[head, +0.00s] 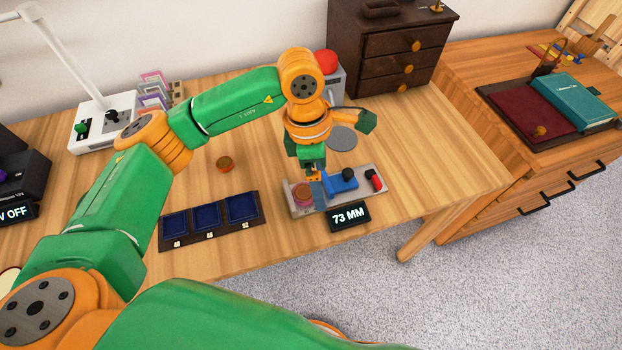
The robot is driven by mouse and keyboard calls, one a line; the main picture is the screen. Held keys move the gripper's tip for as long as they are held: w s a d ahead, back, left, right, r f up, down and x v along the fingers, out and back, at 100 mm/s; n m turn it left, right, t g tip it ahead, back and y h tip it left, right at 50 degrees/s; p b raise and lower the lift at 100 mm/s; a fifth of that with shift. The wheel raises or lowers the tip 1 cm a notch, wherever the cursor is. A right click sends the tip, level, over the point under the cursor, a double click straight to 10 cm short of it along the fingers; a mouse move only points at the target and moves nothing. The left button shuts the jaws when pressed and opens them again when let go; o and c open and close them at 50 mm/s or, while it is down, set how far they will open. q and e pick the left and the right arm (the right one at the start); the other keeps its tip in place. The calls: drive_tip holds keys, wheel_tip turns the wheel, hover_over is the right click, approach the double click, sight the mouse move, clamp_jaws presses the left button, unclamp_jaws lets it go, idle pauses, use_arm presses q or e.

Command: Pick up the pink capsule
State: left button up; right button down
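A small round pinkish capsule (302,193) sits at the left end of a grey measuring device (338,198) on the table. My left gripper (314,177) points down just above and beside the capsule, over the device. Its fingers are small and partly merge with the device behind them, so I cannot tell whether they are open or touch the capsule. My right gripper is not in view.
A dark tray with blue compartments (160,240) lies at the table's front edge. A display (349,217) reads 73 MM. A grey disc (342,138), a red-topped grey object (327,64) and a dark drawer chest (385,50) stand behind. Table right of the device is clear.

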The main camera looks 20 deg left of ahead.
sight(303, 190)
use_arm(q)
drive_tip(key=a, duration=0.1)
drive_tip(key=w+a+y, duration=0.1)
drive_tip(key=a, duration=0.1)
drive_tip(key=shift+a+r+y, duration=0.15)
drive_tip(key=shift+y, duration=0.15)
drive_tip(key=shift+s+a, duration=0.1)
drive_tip(key=shift+a, duration=0.15)
wheel_tip(303, 190, down, 6)
drive_tip(key=shift+f+p, duration=0.25)
drive_tip(key=shift+p, duration=0.7)
drive_tip(key=shift+d, duration=0.1)
drive_tip(key=c, duration=1.5)
